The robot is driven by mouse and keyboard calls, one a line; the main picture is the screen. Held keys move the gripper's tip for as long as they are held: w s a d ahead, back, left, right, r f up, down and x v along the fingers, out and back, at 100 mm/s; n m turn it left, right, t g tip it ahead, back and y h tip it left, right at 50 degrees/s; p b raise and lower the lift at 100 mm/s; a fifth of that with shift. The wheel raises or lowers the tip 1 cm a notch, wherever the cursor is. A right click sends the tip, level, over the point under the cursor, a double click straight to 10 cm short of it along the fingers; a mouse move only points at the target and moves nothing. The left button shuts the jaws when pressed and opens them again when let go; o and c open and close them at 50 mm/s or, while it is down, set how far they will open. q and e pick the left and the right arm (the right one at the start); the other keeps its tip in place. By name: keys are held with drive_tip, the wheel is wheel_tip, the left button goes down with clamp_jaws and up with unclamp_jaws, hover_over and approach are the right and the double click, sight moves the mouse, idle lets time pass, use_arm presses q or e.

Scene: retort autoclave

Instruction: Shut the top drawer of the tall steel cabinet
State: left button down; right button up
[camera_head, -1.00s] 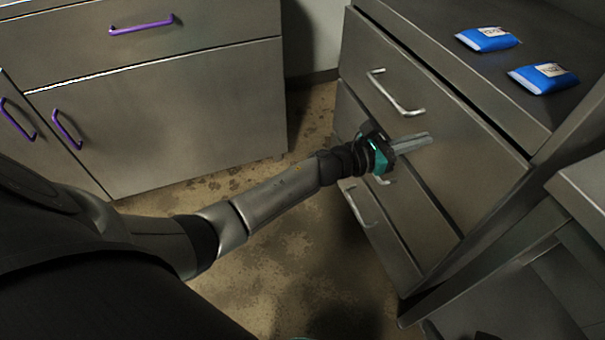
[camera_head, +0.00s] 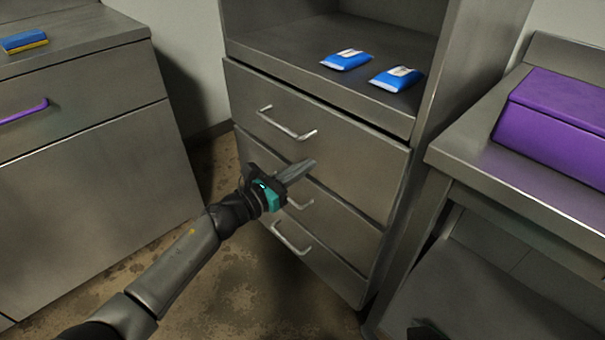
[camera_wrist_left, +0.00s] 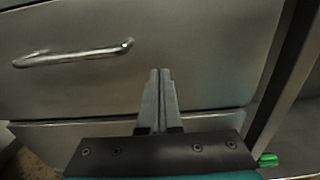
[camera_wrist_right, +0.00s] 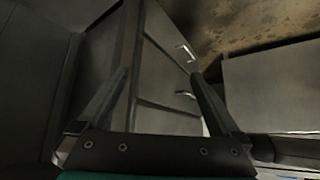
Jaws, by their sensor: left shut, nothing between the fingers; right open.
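The tall steel cabinet (camera_head: 428,85) stands in the middle of the head view, with three stacked drawers below an open shelf. Its top drawer (camera_head: 345,140) has a bar handle (camera_head: 287,124), which also shows in the left wrist view (camera_wrist_left: 75,55). The drawer front looks close to flush under the shelf edge; a small gap cannot be ruled out. My left gripper (camera_head: 312,163) is shut and empty, its fingertips at the lower part of the top drawer front, right of the handle. Contact cannot be told. My right gripper (camera_wrist_right: 158,78) is open and empty in its wrist view.
Two blue packets (camera_head: 346,60) lie on the cabinet shelf. A steel counter (camera_head: 80,125) with a purple handle stands at left, a blue-and-yellow item (camera_head: 24,41) on top. A steel table (camera_head: 480,160) with a purple box (camera_head: 560,120) stands close at right. Floor shows between.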

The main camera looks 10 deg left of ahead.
use_arm(q)
drive_tip(key=p+v, duration=0.1)
drive_tip(key=v, duration=0.8)
drive_tip(key=shift+a+p, duration=0.25)
drive_tip(key=shift+p, duration=0.1)
use_arm(e)
drive_tip(key=shift+s+d+r+m+g+h, duration=0.15)
drive_tip(key=shift+s+d+g+h, duration=0.2)
drive_tip(key=shift+s+d+g, duration=0.5)
drive_tip(key=shift+s+d+r+m+g+h, duration=0.15)
drive_tip(key=shift+s+d+g+h, duration=0.2)
drive_tip(key=shift+s+d+g, duration=0.45)
drive_tip(key=shift+w+d, duration=0.2)
drive_tip(key=shift+w, duration=0.05)
